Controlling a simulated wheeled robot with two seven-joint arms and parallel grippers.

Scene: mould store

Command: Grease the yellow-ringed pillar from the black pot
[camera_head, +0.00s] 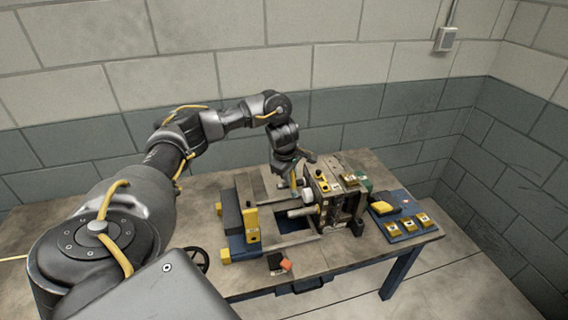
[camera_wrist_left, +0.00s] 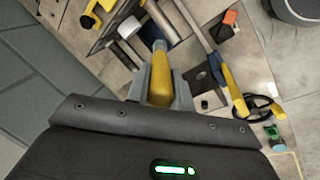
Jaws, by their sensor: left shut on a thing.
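My left gripper (camera_head: 291,175) is shut on a brush with a yellow handle (camera_wrist_left: 160,88) and a blue-grey collar (camera_wrist_left: 159,46). It holds the brush pointing down beside the left face of the opened mould (camera_head: 338,192), over the bench. Pale pillars stick out of that face toward the left; one pillar (camera_head: 300,212) shows clearly below the gripper. I cannot make out which pillar bears a yellow ring, and the brush tip is too small to tell whether it touches one. I cannot pick out the black pot for certain. My right gripper is not in view.
The other mould half (camera_head: 236,213), with a yellow block, stands to the left. A dark block with an orange part (camera_head: 278,263) lies at the bench's front. A blue board (camera_head: 402,214) with yellow blocks lies at the right. A black handwheel (camera_head: 196,260) is at front left.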

